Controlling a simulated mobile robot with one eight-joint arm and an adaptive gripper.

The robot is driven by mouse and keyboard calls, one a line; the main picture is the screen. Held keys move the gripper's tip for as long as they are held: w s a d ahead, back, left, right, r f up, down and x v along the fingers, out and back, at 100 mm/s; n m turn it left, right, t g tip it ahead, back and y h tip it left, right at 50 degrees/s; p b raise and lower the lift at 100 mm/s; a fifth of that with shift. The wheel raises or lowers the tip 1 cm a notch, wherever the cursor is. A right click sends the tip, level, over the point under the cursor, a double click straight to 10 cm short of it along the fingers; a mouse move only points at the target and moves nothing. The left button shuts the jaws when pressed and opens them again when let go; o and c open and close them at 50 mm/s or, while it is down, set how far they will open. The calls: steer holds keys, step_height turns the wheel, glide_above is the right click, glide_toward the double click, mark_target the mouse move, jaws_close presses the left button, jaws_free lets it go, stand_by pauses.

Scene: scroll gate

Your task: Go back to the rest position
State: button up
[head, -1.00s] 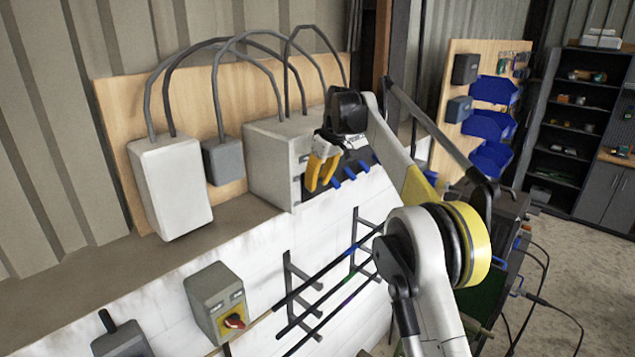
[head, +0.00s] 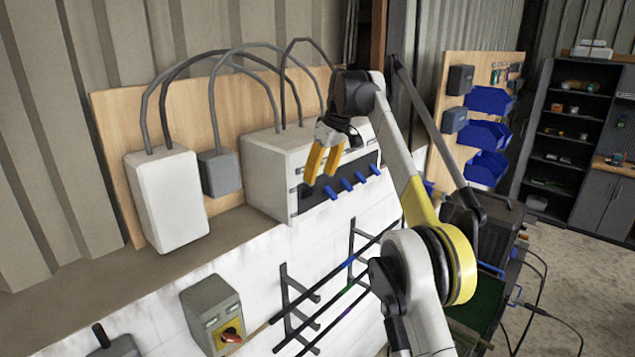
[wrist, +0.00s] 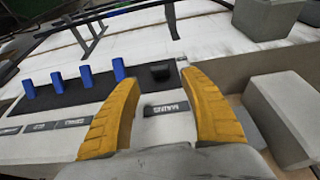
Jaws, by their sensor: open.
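My gripper (head: 323,162) has two yellow fingers and hangs in front of the grey-white switch box (head: 268,178) on the wall ledge. In the wrist view my gripper (wrist: 165,95) is open, with nothing between the fingers. Beyond the fingers lies the box's dark panel, with several blue levers (wrist: 87,77) in a row and one black lever (wrist: 160,71). A label reading "MAINS" (wrist: 166,108) shows between the fingers. I see no contact between the fingers and the levers, though the gap is hard to judge.
A white box (head: 167,198) and a small grey box (head: 220,173) stand left of the switch box, with cables arching above. A grey box with a red rotary switch (head: 231,335) and a rack of rods (head: 325,305) are below. Shelves (head: 568,130) stand far right.

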steer(key=shift+s+r, duration=0.15)
steer(key=shift+d, duration=0.1)
steer(key=shift+d+f+b, duration=0.15)
steer(key=shift+f+b, duration=0.25)
steer(key=shift+b, duration=0.5)
steer(key=s+d+f+m+t+h+b, duration=0.1)
steer(key=s+d+f+m+b, duration=0.3)
steer(key=s+f+b, duration=0.75)
steer(key=s+d+f+m+t+b, duration=0.15)
steer(key=s+d+f+b, duration=0.35)
steer(key=s+f+b, duration=0.7)
steer(key=s+d+f+m+b, duration=0.1)
steer(key=s+d+f+b, duration=0.1)
steer(key=s+f+b, duration=0.5)
steer(key=s+d+f+m+t+h+b, duration=0.1)
steer(key=s+f+b, duration=0.6)
steer(key=f, duration=1)
steer(key=s+d+f+m+t+b, duration=0.1)
steer(key=s+d+f+b, duration=0.1)
steer(key=s+f+b, duration=0.5)
step_height(320, 180, down, 5)
steer(key=shift+s+d+r+h+b, duration=0.1)
steer(key=shift+s+d+h+b, duration=0.25)
steer(key=shift+b, duration=0.25)
